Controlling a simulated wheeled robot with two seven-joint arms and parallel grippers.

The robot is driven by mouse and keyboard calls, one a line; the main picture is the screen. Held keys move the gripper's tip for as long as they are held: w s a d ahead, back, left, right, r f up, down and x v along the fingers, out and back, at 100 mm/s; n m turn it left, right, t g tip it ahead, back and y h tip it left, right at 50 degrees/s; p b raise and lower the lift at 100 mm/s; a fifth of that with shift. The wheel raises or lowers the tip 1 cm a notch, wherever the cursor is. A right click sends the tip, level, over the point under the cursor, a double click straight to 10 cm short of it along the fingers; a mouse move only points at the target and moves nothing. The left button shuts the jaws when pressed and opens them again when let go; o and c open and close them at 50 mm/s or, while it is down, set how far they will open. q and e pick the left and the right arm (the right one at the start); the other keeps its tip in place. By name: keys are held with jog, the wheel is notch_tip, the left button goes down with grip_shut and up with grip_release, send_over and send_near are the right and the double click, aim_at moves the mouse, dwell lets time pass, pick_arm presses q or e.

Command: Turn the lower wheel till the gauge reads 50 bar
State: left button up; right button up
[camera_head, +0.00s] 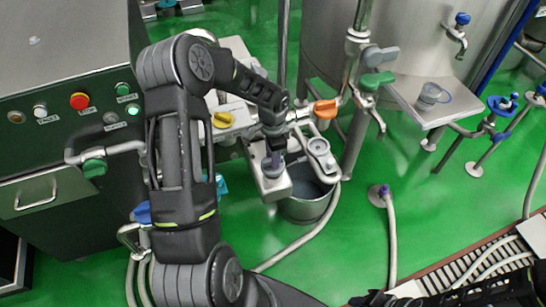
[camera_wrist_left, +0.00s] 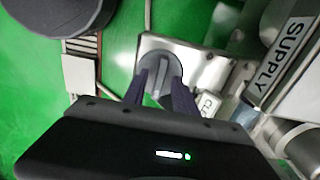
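My left gripper (camera_head: 273,160) points down at a metal block (camera_head: 271,189) on the pipework, in the middle of the head view. In the left wrist view, the left gripper (camera_wrist_left: 162,82) has its two dark fingers on either side of the raised bar of a round grey knob (camera_wrist_left: 161,62), which seems to be the lower wheel. Whether the fingers press on the bar is not clear. A small round dial (camera_head: 318,146), perhaps the gauge, sits right of the gripper; its reading is too small to tell.
A steel bucket (camera_head: 307,207) stands under the pipework. An orange handle (camera_head: 325,109) and a yellow handle (camera_head: 222,120) are close to my left arm. A control cabinet (camera_head: 60,110) is at left, a large tank (camera_head: 400,40) behind. Hoses cross the green floor.

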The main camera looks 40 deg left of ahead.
pick_arm(q)
notch_tip(320, 180, up, 7)
jog(key=shift+r+b, duration=0.15)
jog(key=shift+b, duration=0.25)
dwell(1.3)
jog(key=s+d+f+n+t+h, duration=0.1)
jog(key=d+f+n+t+h, duration=0.1)
jog(key=d+f+n, duration=0.5)
jog(key=d+f+t+h, duration=0.2)
jog(key=d+f, duration=0.3)
jog(key=d, duration=0.6)
jog(key=s+d+f+n+g, duration=0.1)
jog(key=s+d+f, duration=0.2)
jog(key=s, duration=0.7)
jog(key=s+d+f+g, duration=0.2)
jog(key=s+d+f, duration=0.2)
jog(key=s+d, duration=0.4)
jog(key=shift+s+d+n, duration=0.25)
jog(key=shift+s+n, duration=0.15)
jog(key=shift+s, duration=0.55)
